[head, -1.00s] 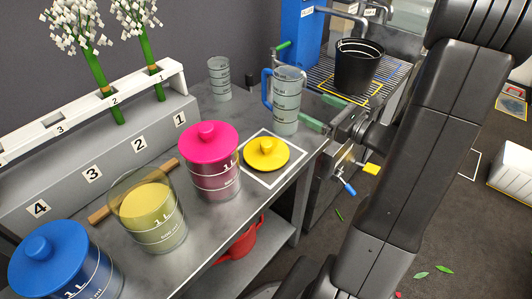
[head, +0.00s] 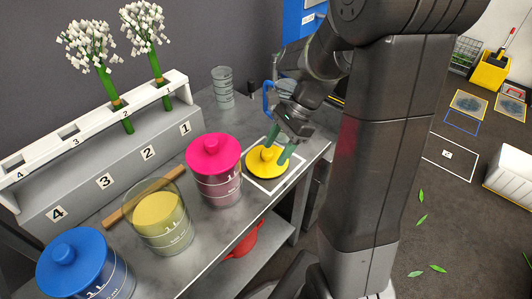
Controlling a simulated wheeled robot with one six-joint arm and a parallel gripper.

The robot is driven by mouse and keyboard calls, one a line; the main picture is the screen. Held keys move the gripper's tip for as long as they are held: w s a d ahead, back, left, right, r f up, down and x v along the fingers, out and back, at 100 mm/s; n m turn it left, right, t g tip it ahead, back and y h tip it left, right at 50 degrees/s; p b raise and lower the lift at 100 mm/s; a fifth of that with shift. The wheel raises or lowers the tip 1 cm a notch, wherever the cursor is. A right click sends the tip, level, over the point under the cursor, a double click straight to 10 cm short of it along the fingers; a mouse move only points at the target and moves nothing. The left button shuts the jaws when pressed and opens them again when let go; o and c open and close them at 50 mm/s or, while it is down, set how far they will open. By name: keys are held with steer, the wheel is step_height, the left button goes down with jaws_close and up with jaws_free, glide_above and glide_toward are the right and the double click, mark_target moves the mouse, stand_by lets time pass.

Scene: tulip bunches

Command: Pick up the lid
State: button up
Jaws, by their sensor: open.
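The yellow lid (head: 262,168) lies flat inside a white square outline on the grey workbench, with its knob up. My gripper (head: 277,154) is open over the lid, with its green fingers reaching down on either side of the knob. I cannot tell whether the fingers touch the knob. The open jar with yellow contents (head: 157,222) stands uncovered to the left. The pink-lidded jar (head: 214,172) stands right beside the yellow lid.
A blue-lidded jar (head: 84,266) stands at the front left. A clear beaker (head: 222,88) is at the back, and a blue-handled jug (head: 268,97) is partly behind my arm. A wooden rod (head: 119,214) lies behind the open jar. A flower rack (head: 95,131) lines the wall.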

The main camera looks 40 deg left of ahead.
mark_target(267, 152)
steer(key=w+a+r+n+t+h+p, duration=0.25)
steer(key=a+r+n+t, duration=0.2)
steer(key=r, duration=0.25)
steer(key=shift+t, duration=0.35)
steer(key=f, duration=0.3)
steer(key=f+b, duration=0.1)
steer(key=f, duration=0.4)
steer(key=shift+s+a+f+b, duration=0.3)
steer(key=shift+s+a+f, duration=0.05)
steer(key=shift+s+a, duration=0.05)
steer(key=f, duration=0.5)
steer(key=shift+w+d+f, duration=0.1)
steer(key=shift+d, duration=0.2)
steer(key=c, duration=1)
